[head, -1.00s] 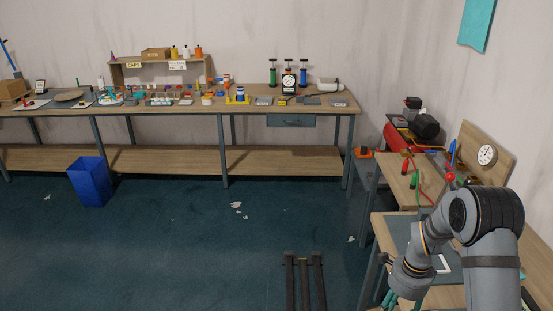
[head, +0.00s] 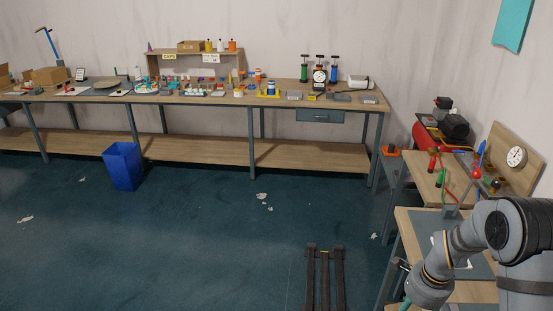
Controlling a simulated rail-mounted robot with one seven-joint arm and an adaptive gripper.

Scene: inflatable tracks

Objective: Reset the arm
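My arm (head: 470,250) shows at the lower right in the head view, bent over the near right-hand bench. Its wrist points down and to the left, toward the bottom edge of the picture. My gripper is not clearly visible; only a small greenish bit shows below the wrist at the picture's bottom edge. I cannot see whether anything is held.
A long workbench (head: 215,150) with many small items runs along the back wall. A blue bin (head: 122,166) stands before it. The right-hand bench (head: 418,228) carries a gauge board (head: 512,158) and a red compressor (head: 428,137). Dark rails (head: 324,280) lie on otherwise mostly open floor.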

